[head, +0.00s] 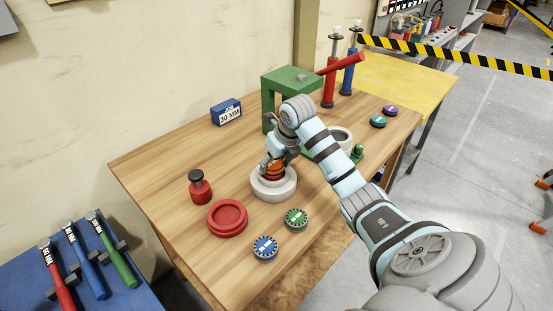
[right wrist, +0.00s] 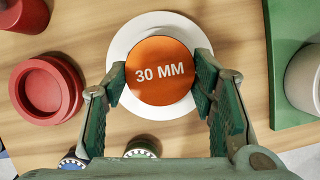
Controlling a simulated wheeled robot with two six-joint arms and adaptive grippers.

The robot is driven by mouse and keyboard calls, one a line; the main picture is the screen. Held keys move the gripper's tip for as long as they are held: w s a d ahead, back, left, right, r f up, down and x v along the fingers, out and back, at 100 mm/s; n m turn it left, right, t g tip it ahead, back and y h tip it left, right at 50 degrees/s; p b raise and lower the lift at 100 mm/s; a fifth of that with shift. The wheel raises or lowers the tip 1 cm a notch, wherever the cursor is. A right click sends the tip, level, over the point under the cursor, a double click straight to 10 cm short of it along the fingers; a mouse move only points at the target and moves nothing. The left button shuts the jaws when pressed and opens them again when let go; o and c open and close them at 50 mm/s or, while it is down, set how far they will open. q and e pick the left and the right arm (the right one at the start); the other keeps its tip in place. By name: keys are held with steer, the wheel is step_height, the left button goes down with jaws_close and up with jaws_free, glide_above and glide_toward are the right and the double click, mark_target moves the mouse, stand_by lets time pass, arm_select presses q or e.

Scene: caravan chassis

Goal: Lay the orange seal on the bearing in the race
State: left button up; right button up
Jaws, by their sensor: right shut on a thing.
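The orange seal (right wrist: 160,72), marked 30 MM, is between the fingers of my right gripper (head: 273,166), which is shut on it. In the right wrist view the fingertips touch the seal's left and right sides, and it sits centrally over the pale round race (right wrist: 122,42). In the head view the race (head: 274,191) stands on the wooden bench, with the seal and fingertips at its top. The bearing is hidden beneath the seal, and I cannot tell whether the seal touches it. My left gripper is not in view.
A green press (head: 290,84) with a red lever stands behind.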

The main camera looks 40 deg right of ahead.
steer(key=shift+w+f, duration=0.1)
steer(key=shift+f, duration=0.05)
steer(key=o, duration=1.1)
steer(key=shift+o, duration=0.2)
steer(key=shift+r, duration=0.4)
steer(key=p+v, duration=0.2)
steer(key=v, duration=0.9)
steer(key=shift+r, duration=0.35)
